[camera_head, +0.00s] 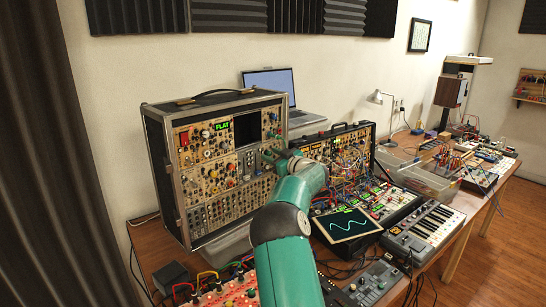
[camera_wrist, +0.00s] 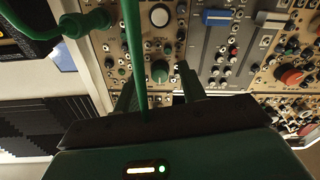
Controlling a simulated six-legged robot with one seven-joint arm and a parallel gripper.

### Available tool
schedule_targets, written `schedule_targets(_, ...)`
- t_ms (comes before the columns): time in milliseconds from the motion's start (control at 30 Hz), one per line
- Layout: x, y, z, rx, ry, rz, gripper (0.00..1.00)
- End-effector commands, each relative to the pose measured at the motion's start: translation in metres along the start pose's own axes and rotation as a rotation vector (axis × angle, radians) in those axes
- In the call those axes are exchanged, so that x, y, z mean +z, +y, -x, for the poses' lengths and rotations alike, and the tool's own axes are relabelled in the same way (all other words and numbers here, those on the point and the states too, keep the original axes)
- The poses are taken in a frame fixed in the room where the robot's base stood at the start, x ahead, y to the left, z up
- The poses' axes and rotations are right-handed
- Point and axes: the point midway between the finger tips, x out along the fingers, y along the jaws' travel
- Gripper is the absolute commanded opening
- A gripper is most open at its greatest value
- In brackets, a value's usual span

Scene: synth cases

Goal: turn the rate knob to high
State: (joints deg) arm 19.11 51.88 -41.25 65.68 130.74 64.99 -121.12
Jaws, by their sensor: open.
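The modular synth case (camera_head: 148,160), black-edged and full of knobs and jacks, stands upright on the table. My gripper (camera_head: 272,156) is at its right side, close to the panel. In the wrist view, a round green knob (camera_wrist: 160,72) appears between and just beyond the open fingers of my gripper (camera_wrist: 160,86). Whether they touch it, I cannot tell. A pale knob (camera_wrist: 159,15) sits above it in the picture. The small labels are too blurred to read, so I cannot tell for sure which is the rate knob or its setting.
A green cable (camera_wrist: 135,50) runs close past the green knob. A second patched case (camera_head: 340,146), a laptop (camera_head: 270,84), a tilted screen with a wave (camera_head: 346,224) and a keyboard (camera_head: 425,228) crowd the table around my arm.

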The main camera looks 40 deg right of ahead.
Motion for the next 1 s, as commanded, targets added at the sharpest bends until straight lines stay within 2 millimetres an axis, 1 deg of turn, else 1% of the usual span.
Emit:
schedule_targets(33,-0.0001,0.0,0.0001,0.0,0.0,0.0,0.35)
schedule_targets(167,-0.0001,0.0,0.0003,0.0,0.0,0.0,0.1)
schedule_targets(200,-0.0001,0.0,0.0003,0.0,0.0,0.0,0.02)
schedule_targets(233,-0.0001,0.0,0.0003,0.0,0.0,0.0,0.0)
schedule_targets(467,-0.0003,0.0004,0.0007,0.0,0.0,-0.011,0.0)
schedule_targets(633,-0.0008,0.001,0.0013,0.001,-0.001,-0.054,0.0)
schedule_targets(767,-0.0009,0.0007,0.0011,-0.001,-0.003,-0.12,0.0)
schedule_targets(1000,-0.0014,0.0014,0.0015,-0.001,-0.008,-0.309,0.0)
